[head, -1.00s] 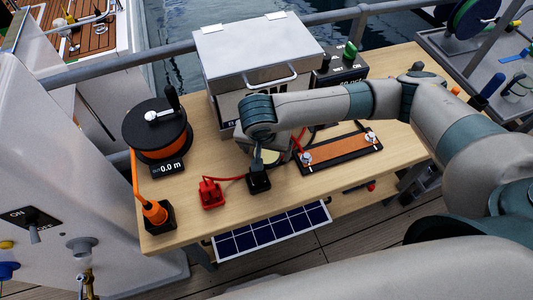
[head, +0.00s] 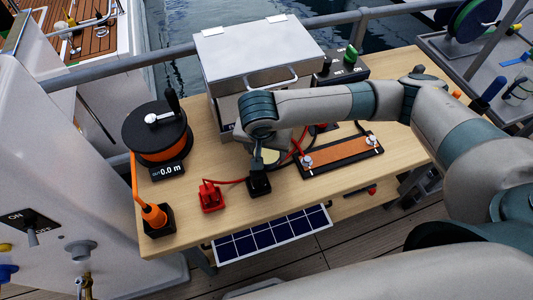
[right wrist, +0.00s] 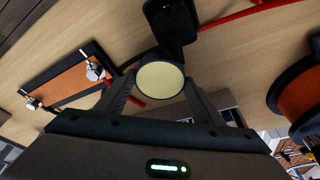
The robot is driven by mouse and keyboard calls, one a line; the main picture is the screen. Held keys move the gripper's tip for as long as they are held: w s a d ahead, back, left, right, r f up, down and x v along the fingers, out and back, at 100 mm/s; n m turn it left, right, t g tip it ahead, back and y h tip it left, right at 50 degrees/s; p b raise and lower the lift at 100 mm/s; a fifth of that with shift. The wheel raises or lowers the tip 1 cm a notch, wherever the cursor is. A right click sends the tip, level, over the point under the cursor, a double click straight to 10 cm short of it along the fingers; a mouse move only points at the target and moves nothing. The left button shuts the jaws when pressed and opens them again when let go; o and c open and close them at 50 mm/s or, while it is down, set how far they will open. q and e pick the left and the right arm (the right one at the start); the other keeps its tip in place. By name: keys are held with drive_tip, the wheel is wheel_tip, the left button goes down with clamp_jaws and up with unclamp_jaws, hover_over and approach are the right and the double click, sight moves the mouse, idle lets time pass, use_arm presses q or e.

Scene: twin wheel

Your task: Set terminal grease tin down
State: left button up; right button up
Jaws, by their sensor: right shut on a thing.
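The terminal grease tin is a small round tin with a pale yellow top. It shows in the right wrist view (right wrist: 160,79) between the two fingers, and partly in the head view (head: 271,156) behind the gripper. My right gripper (head: 259,160) is shut on it, low over the wooden bench (head: 225,225). I cannot tell whether the tin touches the bench top. My left gripper is not in view.
A black clamp (head: 259,184) and a red clamp (head: 211,196) stand just in front of the gripper. An orange strip in a black frame (head: 340,157) lies to the right. A cable reel (head: 157,130) stands left and a grey box (head: 258,60) behind.

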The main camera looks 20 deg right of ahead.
wheel_tip(320, 180, up, 3)
drive_tip(key=shift+d+f+b, duration=0.15)
drive_tip(key=shift+f+b, duration=0.05)
drive_tip(key=shift+b, duration=0.15)
drive_tip(key=s+d+r+b, duration=0.1)
drive_tip(key=s+d+r, duration=0.5)
drive_tip(key=s+d, duration=0.1)
drive_tip(key=shift+s+d+r, duration=0.4)
drive_tip(key=shift+d, duration=0.25)
drive_tip(key=shift+b, duration=0.3)
drive_tip(key=w+a+r+n+y, duration=0.1)
drive_tip(key=w+a+r+n, duration=0.1)
drive_tip(key=w+r+n, duration=0.4)
drive_tip(key=shift+w+a+r+t+y+b, duration=0.35)
drive_tip(key=shift+w+r, duration=0.45)
drive_tip(key=shift+w, duration=0.3)
drive_tip(key=shift+d, duration=0.15)
idle(1.0)
